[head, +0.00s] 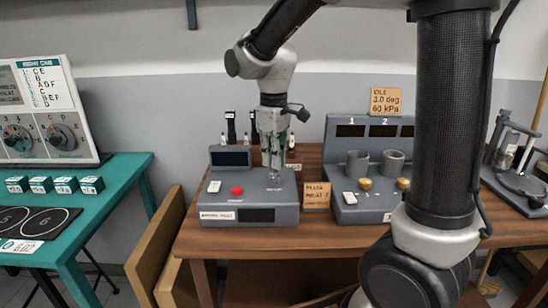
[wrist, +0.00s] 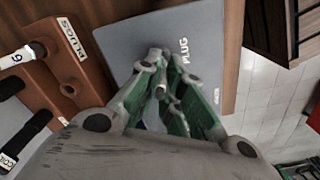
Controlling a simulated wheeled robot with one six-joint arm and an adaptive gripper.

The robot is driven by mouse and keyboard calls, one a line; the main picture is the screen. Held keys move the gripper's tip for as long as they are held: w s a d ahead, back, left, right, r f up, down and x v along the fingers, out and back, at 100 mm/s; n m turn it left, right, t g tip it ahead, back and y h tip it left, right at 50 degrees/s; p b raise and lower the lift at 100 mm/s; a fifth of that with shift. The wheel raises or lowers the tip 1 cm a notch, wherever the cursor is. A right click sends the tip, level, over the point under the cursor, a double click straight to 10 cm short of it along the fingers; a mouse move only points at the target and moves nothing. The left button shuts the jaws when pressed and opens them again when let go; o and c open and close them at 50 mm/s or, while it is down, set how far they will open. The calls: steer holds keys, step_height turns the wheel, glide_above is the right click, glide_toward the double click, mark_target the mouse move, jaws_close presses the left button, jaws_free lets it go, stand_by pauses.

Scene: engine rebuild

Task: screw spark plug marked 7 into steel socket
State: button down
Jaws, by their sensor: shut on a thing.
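My gripper (head: 272,172) is over the right part of a grey bench unit (head: 240,213) with a red button. In the wrist view my gripper (wrist: 160,88) has its green-lined fingers closed on a small grey metal piece, apparently the spark plug (wrist: 154,56). Its number cannot be read. The piece is beside the word PLUG on the unit's grey top (wrist: 205,30). The steel socket cannot be made out; the fingers cover that spot. I cannot tell whether the plug touches it.
A brown rack (wrist: 88,75) labelled PLUGS has an empty hole and a plug (wrist: 35,50) with a 6 or 9 on its end. A black piece marked COIL (wrist: 28,140) is near. A second grey unit (head: 350,128) with two cups stands to the right.

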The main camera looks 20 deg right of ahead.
steer(key=m, duration=1.5)
steer(key=shift+m, duration=0.4)
steer(key=c, duration=1.5)
jaws_free()
steer(key=shift+r, duration=4.25)
